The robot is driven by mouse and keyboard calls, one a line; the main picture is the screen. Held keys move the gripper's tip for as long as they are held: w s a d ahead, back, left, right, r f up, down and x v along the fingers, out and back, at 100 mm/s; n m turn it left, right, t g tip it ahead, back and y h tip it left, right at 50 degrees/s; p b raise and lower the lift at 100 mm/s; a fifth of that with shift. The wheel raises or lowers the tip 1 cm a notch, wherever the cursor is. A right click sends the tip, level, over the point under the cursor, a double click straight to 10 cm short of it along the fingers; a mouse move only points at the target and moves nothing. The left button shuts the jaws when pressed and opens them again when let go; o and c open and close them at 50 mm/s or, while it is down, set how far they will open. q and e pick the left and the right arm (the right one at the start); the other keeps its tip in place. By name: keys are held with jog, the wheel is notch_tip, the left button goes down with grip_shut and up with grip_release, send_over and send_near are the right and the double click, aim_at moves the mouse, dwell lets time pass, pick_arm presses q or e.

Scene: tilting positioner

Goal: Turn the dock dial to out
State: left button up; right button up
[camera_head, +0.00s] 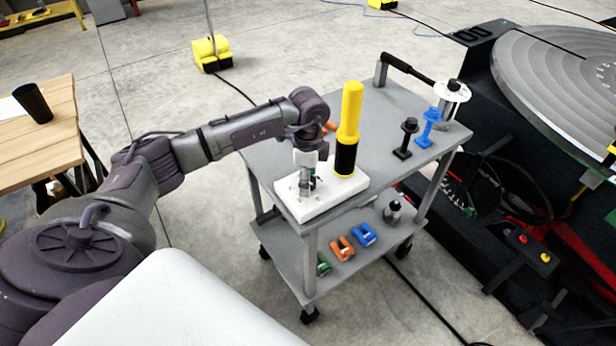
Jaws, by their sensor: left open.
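The dock looks to be the white block (337,194) at the near left of the grey cart's top. A tall cylinder (350,115), yellow above and black below, stands upright on its right part. My left gripper (304,196) points down over the left part of the white block, close to its surface. It is open. The dial cannot be made out; the gripper seems to cover that part of the block, so its setting is hidden. I cannot tell whether the fingers touch anything. My right gripper is not in view.
The grey cart (385,118) also bears a black bolt-like piece (405,139), a blue one (430,128), a white disc (452,90) and a black-handled lever (408,69). Its lower shelf holds several small parts. The big positioner (560,80) stands at right, a wooden table (40,140) at left.

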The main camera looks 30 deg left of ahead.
pick_arm(q)
jog(key=shift+c, duration=0.2)
jog(key=c, duration=1.1)
